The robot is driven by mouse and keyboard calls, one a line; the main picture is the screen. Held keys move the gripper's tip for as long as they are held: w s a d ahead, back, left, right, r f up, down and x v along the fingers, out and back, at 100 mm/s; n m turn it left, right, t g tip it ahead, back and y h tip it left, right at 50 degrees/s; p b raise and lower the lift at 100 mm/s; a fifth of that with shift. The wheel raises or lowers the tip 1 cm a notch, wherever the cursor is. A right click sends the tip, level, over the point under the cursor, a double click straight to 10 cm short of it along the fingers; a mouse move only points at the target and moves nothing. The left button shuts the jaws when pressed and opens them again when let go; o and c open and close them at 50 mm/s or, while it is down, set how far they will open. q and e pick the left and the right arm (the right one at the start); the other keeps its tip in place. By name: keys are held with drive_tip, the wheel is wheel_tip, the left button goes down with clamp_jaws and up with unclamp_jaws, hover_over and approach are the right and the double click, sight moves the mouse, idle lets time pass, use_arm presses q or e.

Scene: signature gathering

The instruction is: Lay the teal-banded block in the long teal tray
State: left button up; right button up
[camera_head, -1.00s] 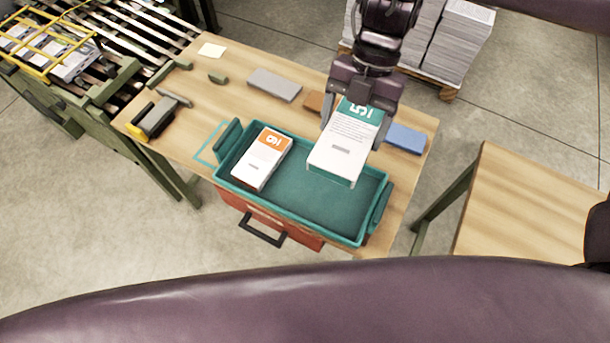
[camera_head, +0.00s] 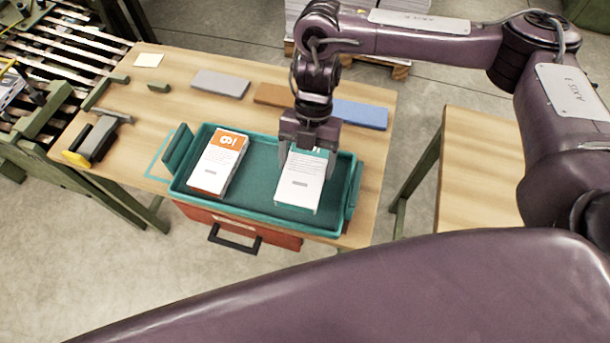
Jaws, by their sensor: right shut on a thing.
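The teal-banded block (camera_head: 301,184) is white with a teal band at its far end. It is over the right half of the long teal tray (camera_head: 258,221), within the tray's rim; I cannot tell whether it touches the floor. My right gripper (camera_head: 307,154) is shut on the block's far end and hides part of the teal band. An orange-banded white block (camera_head: 219,164) lies in the tray's left part, apart from the teal-banded one. My left gripper is not in view.
The tray stands on a wooden table (camera_head: 135,108). Behind it lie grey (camera_head: 220,83), brown (camera_head: 272,94) and blue (camera_head: 360,114) slabs. A stapler-like tool (camera_head: 92,140) is at the left. Another wooden table (camera_head: 475,180) stands at the right.

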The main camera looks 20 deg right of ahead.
sight(306, 177)
drive_tip(key=shift+f+b, duration=0.45)
drive_tip(key=shift+f, duration=2.7)
drive_tip(key=o, duration=1.2)
drive_tip(key=shift+f, duration=0.1)
drive_tip(key=shift+o, duration=0.2)
drive_tip(key=p+v, duration=0.1)
drive_tip(key=v, duration=1.1)
drive_tip(key=shift+s+p, duration=0.15)
drive_tip(key=shift+p, duration=0.15)
drive_tip(key=shift+r, duration=0.25)
